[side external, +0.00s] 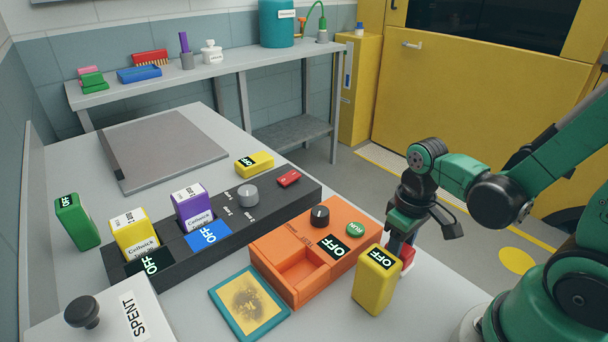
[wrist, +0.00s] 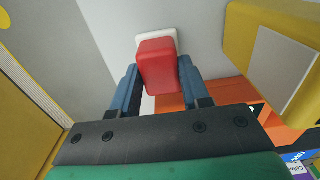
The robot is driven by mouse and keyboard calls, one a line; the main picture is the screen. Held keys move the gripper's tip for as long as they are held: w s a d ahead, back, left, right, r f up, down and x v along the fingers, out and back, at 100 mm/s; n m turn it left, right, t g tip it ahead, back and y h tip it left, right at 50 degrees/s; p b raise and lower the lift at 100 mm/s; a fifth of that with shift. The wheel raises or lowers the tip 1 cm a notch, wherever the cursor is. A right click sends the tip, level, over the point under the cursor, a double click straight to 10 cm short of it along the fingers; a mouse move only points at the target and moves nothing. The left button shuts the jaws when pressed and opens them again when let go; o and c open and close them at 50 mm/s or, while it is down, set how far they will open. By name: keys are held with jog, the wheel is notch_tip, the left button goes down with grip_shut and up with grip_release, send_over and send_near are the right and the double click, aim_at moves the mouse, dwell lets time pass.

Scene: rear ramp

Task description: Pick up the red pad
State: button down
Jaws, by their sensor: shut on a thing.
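The red pad (wrist: 157,65) has a red block body and a white layer on its far side. In the wrist view it sits between the two blue fingers of my gripper (wrist: 158,82), which is shut on it. In the side view the red pad (side external: 407,257) shows partly at the right of the orange tester, behind a yellow battery-like block. My gripper (side external: 400,245) points down there, its fingers partly hidden by that block. I cannot tell whether the pad touches the table.
The yellow block (side external: 376,280) stands upright close beside my gripper. The orange tester (side external: 318,246) is just left of it. A black charger (side external: 255,208) holds yellow and purple blocks. A teal-framed mat (side external: 249,303) and a SPENT box (side external: 100,318) lie in front.

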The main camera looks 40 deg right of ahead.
jog(key=shift+r, duration=0.15)
notch_tip(320, 180, up, 20)
dwell(0.8)
jog(key=c, duration=0.9)
grip_release()
jog(key=shift+c, duration=0.2)
grip_shut()
jog(key=w+a+f+n, duration=0.3)
jog(key=w+a+f, duration=0.15)
jog(key=a, duration=0.45)
jog(key=w+a+f+n, duration=0.35)
jog(key=w+a, duration=0.25)
jog(key=a, duration=0.2)
jog(key=shift+s+a+f+n, duration=0.2)
jog(key=shift+a+f+n, duration=0.2)
jog(key=shift+a+f, duration=1.05)
jog(key=shift+s+a+f+n, duration=0.2)
jog(key=shift+a+f+n, duration=0.25)
jog(key=shift+a+f, duration=1)
jog(key=shift+s+a+f+n, duration=0.2)
jog(key=shift+a+f+n, duration=0.2)
jog(key=shift+a+f, duration=1.05)
